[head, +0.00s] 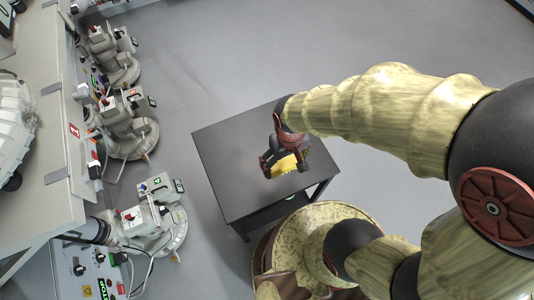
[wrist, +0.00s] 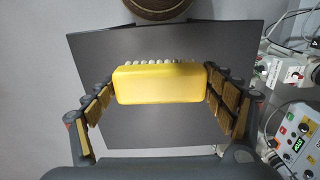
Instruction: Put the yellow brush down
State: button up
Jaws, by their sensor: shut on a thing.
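The yellow brush (wrist: 160,84) is a yellow block with a row of pale bristle tufts along its far edge in the wrist view. It sits between the two padded fingers of my gripper (wrist: 160,95), which is shut on it. In the head view my gripper (head: 284,160) is over the dark table, and the yellow brush (head: 286,165) shows partly below it, the rest hidden by the fingers. The dark table (head: 225,150) lies beneath the brush. I cannot tell whether the brush touches the tabletop.
The tabletop is otherwise bare. To the left stand several grey tube blower machines (head: 125,125) with cables, a long bench (head: 40,130) and a control panel (head: 95,275). The grey floor (head: 210,50) beyond the table is clear.

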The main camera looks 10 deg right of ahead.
jog(key=shift+s, duration=1)
jog(key=w+a+f+b, duration=0.1)
jog(key=w+f, duration=0.2)
jog(key=w, duration=0.1)
jog(key=w+a+f+b, duration=0.1)
jog(key=w+f, duration=0.2)
jog(key=w, duration=0.1)
jog(key=w+a+f+b, duration=0.1)
jog(key=w+a+f, duration=0.1)
jog(key=w+f, duration=0.1)
jog(key=shift+w+f+b, duration=0.1)
jog(key=shift+w+b, duration=0.2)
jog(key=shift+w, duration=0.55)
jog(key=shift+w+f, duration=0.1)
jog(key=shift+f, duration=0.1)
jog(key=shift+w+f+b, duration=0.15)
jog(key=shift+f+b, duration=0.3)
jog(key=shift+f, duration=1.2)
jog(key=shift+f, duration=0.2)
jog(key=o, duration=1)
